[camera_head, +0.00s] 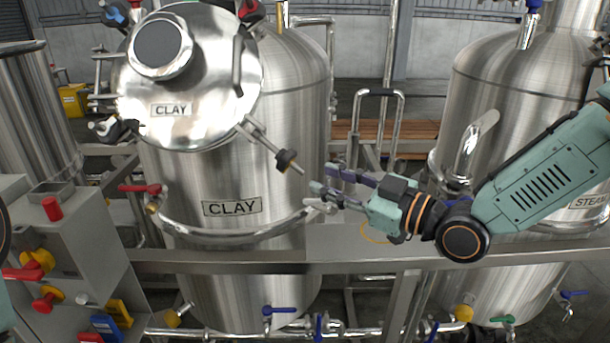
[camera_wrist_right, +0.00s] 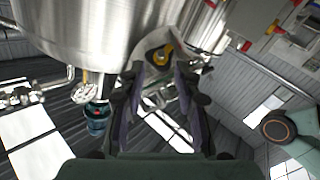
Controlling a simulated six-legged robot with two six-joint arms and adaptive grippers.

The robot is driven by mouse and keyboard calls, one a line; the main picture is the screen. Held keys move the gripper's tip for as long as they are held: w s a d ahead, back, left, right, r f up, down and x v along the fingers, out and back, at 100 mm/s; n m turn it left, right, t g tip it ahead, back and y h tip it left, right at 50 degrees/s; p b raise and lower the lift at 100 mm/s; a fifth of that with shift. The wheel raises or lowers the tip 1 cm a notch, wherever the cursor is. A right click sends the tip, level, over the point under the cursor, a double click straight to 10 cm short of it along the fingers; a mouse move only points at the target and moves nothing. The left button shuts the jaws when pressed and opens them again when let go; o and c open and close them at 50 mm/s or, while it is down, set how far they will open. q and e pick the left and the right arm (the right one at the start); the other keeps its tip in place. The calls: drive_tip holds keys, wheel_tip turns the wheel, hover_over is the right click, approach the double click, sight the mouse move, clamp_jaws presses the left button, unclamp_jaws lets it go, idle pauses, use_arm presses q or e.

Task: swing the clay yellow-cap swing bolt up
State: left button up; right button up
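The clay tank (camera_head: 232,180) stands left of centre in the head view, with its round hatch lid (camera_head: 205,85) facing me. A swing bolt (camera_head: 262,140) slants down and right from the lid's lower right edge. Its knob (camera_head: 287,160) looks dark with a brownish edge here. In the right wrist view a yellow cap (camera_wrist_right: 160,55) with a dark centre shows beyond the fingers; it appears to be this bolt's. My right gripper (camera_head: 316,193) is open and empty, below and right of the knob, apart from it. My left gripper is not in view.
Other bolts with blue (camera_head: 114,16), red (camera_head: 249,10) and dark (camera_head: 104,128) caps ring the lid. A grey control box (camera_head: 95,240) stands at left. A metal rail (camera_head: 350,260) crosses below my right gripper. A second tank (camera_head: 500,100) stands at right.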

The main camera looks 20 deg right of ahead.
sight(304, 173)
drive_tip(key=x, duration=0.5)
drive_tip(key=shift+w+a, duration=0.1)
drive_tip(key=shift+a, duration=0.15)
drive_tip(key=shift+w, duration=0.1)
drive_tip(key=shift+d, duration=0.1)
drive_tip(key=shift+c, duration=0.4)
clamp_jaws()
idle(0.3)
